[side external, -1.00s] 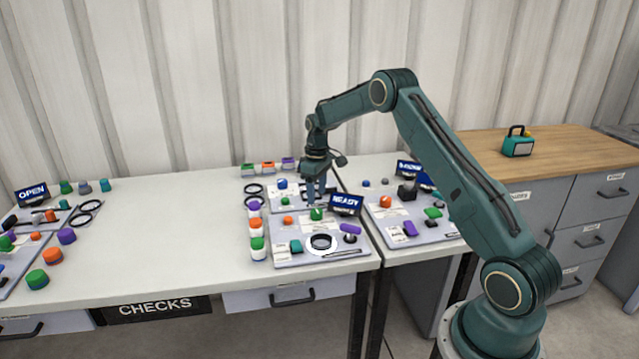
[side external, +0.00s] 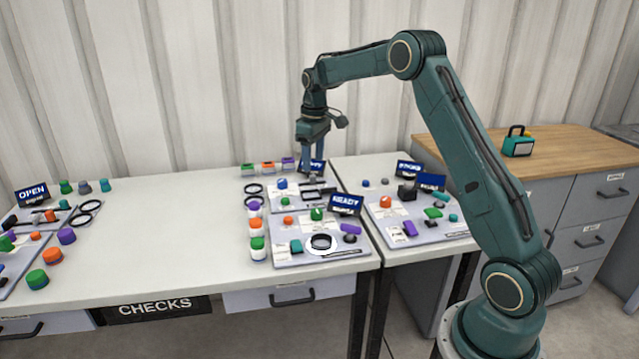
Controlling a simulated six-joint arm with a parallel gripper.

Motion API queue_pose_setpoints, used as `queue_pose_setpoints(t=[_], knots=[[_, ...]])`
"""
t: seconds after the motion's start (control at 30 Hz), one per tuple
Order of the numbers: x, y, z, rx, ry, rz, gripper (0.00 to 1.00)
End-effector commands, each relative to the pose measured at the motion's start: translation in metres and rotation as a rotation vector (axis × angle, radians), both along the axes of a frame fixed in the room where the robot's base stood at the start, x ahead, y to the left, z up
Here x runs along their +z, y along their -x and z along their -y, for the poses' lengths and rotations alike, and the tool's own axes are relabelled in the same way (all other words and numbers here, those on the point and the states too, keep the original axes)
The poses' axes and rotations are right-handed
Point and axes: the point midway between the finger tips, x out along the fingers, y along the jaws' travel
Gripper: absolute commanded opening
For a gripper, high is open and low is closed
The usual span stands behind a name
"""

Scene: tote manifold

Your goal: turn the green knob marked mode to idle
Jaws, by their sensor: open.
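A green knob (side external: 316,214) stands on the grey panel (side external: 335,262) beside the sign reading READY (side external: 346,204). Its marking and pointer are too small to read, so I cannot tell its setting. Another green part (side external: 433,212) sits on the panel to the right. My gripper (side external: 313,179) is open and points down, above and behind the green knob, over the back part of the panels. It is clear of the knob, and nothing shows between its fingers.
A column of coloured caps (side external: 257,243) stands left of the panel. A black ring (side external: 323,242) and a purple part (side external: 350,229) are near the knob. A blue sign (side external: 312,166) stands behind the fingers. The table's middle (side external: 165,235) is clear.

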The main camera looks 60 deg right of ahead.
Motion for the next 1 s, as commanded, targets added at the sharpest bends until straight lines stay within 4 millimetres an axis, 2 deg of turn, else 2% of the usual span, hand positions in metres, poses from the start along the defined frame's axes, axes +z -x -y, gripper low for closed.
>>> queue_pose_setpoints(t=[0.5, 1.0], knots=[[0.049, 0.024, -0.042, 0.000, 0.026, 0.053, 0.56], [0.083, 0.052, -0.078, -0.002, 0.044, 0.100, 0.56]])
